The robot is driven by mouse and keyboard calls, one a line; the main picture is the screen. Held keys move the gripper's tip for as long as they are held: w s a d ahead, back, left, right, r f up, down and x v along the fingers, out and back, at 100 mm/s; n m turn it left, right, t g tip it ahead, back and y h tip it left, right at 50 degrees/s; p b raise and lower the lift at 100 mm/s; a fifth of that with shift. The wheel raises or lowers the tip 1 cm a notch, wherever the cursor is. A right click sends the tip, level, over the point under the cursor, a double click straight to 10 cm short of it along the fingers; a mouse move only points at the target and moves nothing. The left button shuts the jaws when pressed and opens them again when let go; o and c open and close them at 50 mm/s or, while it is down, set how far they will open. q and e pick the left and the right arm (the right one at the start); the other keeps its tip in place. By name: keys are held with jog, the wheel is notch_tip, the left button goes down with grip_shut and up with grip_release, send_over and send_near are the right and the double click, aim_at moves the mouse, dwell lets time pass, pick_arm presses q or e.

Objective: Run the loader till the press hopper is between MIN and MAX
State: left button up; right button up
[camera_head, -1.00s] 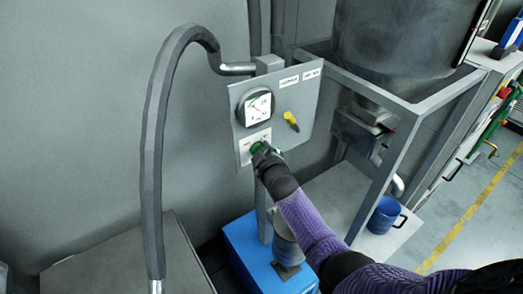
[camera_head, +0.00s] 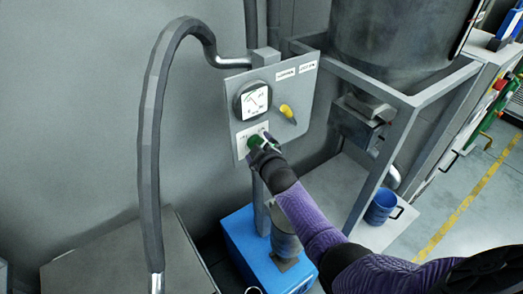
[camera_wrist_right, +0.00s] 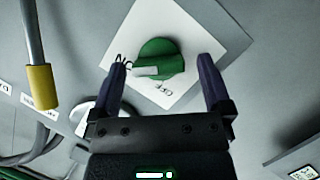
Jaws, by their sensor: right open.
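A grey control panel (camera_head: 305,90) carries a round dial gauge (camera_head: 253,100), a yellow-handled lever (camera_head: 287,112) and a green knob (camera_head: 255,141) on a white plate. My right gripper (camera_head: 262,148) is at the knob. In the right wrist view the green knob (camera_wrist_right: 160,60) lies between the open fingers of my right gripper (camera_wrist_right: 165,80), with gaps on both sides. A large grey drum (camera_head: 385,45), perhaps the hopper, stands on a frame at the upper right. Its fill level and any MIN or MAX marks are not readable. My left gripper is out of view.
A thick grey hose (camera_head: 150,150) arches at the left. A blue base unit (camera_head: 240,245) stands below the panel. Frame posts (camera_head: 385,160) rise to the right of my right arm.

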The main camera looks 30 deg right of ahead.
pick_arm(q)
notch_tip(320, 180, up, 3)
jog(key=p, duration=0.3)
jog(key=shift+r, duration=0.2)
pick_arm(e)
jog(key=v, duration=0.9)
jog(key=shift+s, duration=0.25)
jog(key=shift+r, duration=0.1)
jog(key=s+a+f+m+g+y+b, duration=0.1)
jog(key=s+a+f+g+b, duration=0.15)
jog(key=s+f+b, duration=0.9)
jog(key=s+a+f+m+g, duration=0.15)
jog(key=f+g, duration=0.25)
jog(key=f, duration=1.6)
pick_arm(q)
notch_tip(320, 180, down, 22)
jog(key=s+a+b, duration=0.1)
jog(key=b, duration=0.9)
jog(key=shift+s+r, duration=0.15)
pick_arm(e)
jog(key=s+f+m+g, duration=0.1)
jog(key=s+f+g, duration=0.2)
jog(key=s+f, duration=0.7)
jog(key=s+a+f+m+g, duration=0.1)
jog(key=s+f+g, duration=0.3)
jog(key=s+f, duration=0.6)
jog(key=s, duration=0.7)
jog(key=shift+s+m+y, duration=0.2)
jog(key=shift+m+y, duration=0.15)
jog(key=shift+y, duration=0.05)
